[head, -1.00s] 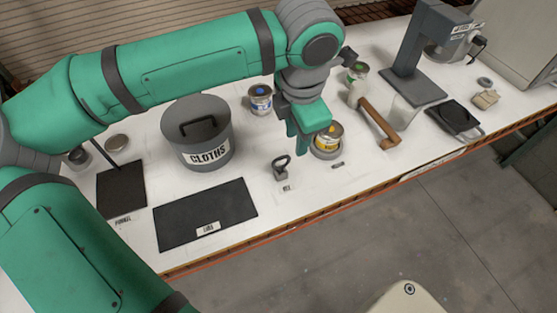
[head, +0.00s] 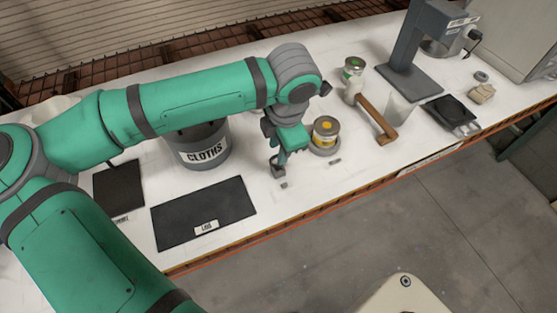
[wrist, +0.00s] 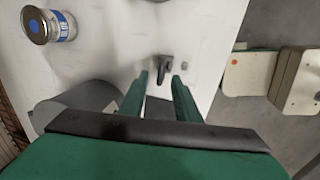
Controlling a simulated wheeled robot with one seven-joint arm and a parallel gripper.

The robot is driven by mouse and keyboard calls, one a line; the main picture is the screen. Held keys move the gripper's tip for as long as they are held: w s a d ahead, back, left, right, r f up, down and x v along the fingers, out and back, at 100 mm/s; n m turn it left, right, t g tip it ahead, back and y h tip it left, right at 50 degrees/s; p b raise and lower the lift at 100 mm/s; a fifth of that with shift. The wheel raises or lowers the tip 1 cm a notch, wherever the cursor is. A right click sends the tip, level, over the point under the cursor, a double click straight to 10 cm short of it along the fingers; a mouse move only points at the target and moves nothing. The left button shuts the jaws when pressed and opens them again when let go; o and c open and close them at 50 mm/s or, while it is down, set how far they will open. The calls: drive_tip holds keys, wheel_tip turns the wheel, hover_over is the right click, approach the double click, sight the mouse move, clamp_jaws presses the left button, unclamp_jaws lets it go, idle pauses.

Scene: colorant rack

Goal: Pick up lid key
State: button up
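The lid key is a small dark piece with a loop-like top, standing on the white bench. In the wrist view the lid key (wrist: 164,68) lies just ahead of my fingertips, about midway between them. In the head view the lid key (head: 277,170) is partly hidden beneath my gripper (head: 277,155). My gripper also shows in the wrist view (wrist: 161,80), with two green fingers apart and nothing between them at their near part. Whether the fingertips reach around the key is hard to tell.
A yellow-labelled can (head: 325,132) stands right of my gripper. The grey cloths bin (head: 204,148) is to the left, with a black mat (head: 203,212) in front. A blue-labelled can (wrist: 50,25) shows in the wrist view.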

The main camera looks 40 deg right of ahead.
drive_tip(key=shift+w+f, duration=0.1)
drive_tip(key=shift+f, duration=0.65)
drive_tip(key=shift+c, duration=0.6)
clamp_jaws()
drive_tip(key=shift+r, duration=0.1)
